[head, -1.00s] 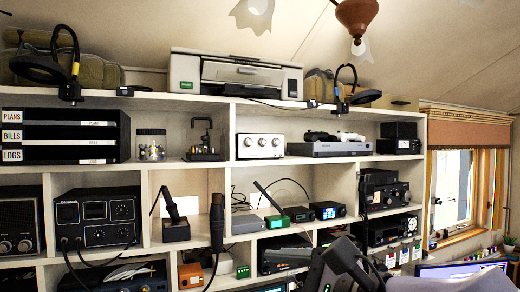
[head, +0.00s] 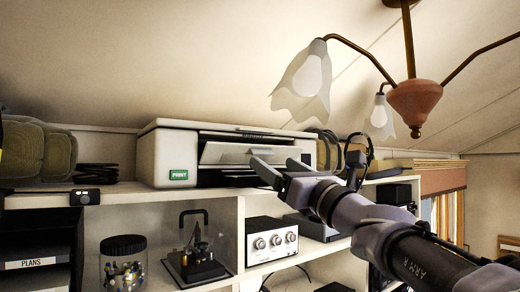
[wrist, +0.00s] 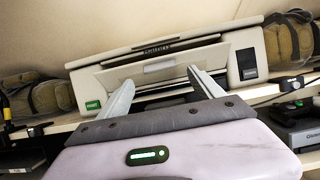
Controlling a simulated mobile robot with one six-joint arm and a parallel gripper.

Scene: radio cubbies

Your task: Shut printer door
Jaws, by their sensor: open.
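The printer (head: 175,150) is a cream box with a green PRINT label, on the top shelf. Its front door (head: 235,154) is a pale flap tilted outward from the dark front opening; the flap also shows in the wrist view (wrist: 150,71). My gripper (head: 268,172) is open and empty in front of the printer, near the lower right of the door. In the wrist view its two fingers (wrist: 165,92) point at the printer front, spread to either side of the door's lower part. I cannot tell whether a fingertip touches the door.
A ceiling lamp (head: 414,98) with glass shades hangs at upper right. Headphones (head: 358,152) stand right of the printer, bags (head: 38,150) and a coiled cable (head: 97,172) left. A jar (head: 123,262) and a knobbed box (head: 271,240) sit below.

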